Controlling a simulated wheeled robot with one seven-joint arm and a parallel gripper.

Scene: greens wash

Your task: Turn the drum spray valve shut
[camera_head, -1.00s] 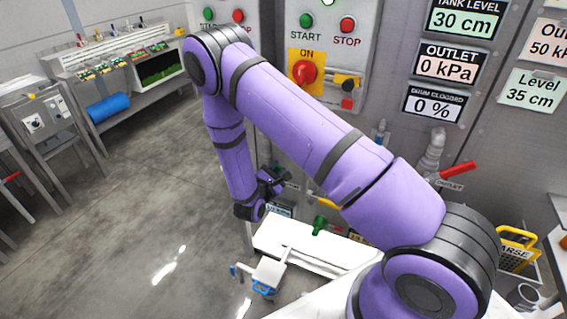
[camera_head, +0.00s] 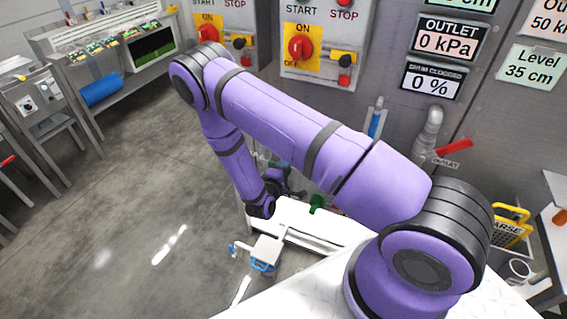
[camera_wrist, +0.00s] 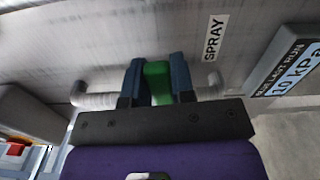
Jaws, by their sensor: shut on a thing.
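The spray valve has a green handle (camera_wrist: 157,82), seen in the wrist view on a grey pipe (camera_wrist: 95,99) that runs along the metal wall. A "SPRAY" label (camera_wrist: 216,38) is on the wall just above and right of it. My gripper (camera_wrist: 158,72) has its two dark blue fingers on either side of the green handle and is shut on it. The handle appears to stand across the pipe; its base is hidden by my gripper. In the head view my gripper (camera_head: 280,182) is low by the wall, small and partly hidden by my arm, and the handle cannot be made out.
A "BLEED/LAST RUN"-type display reading 10 kPa (camera_wrist: 298,72) is right of the valve. A red outlet handle (camera_head: 455,147) and a rotary switch (camera_head: 300,48) are on the wall. A white low surface (camera_head: 325,232) lies near my gripper.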

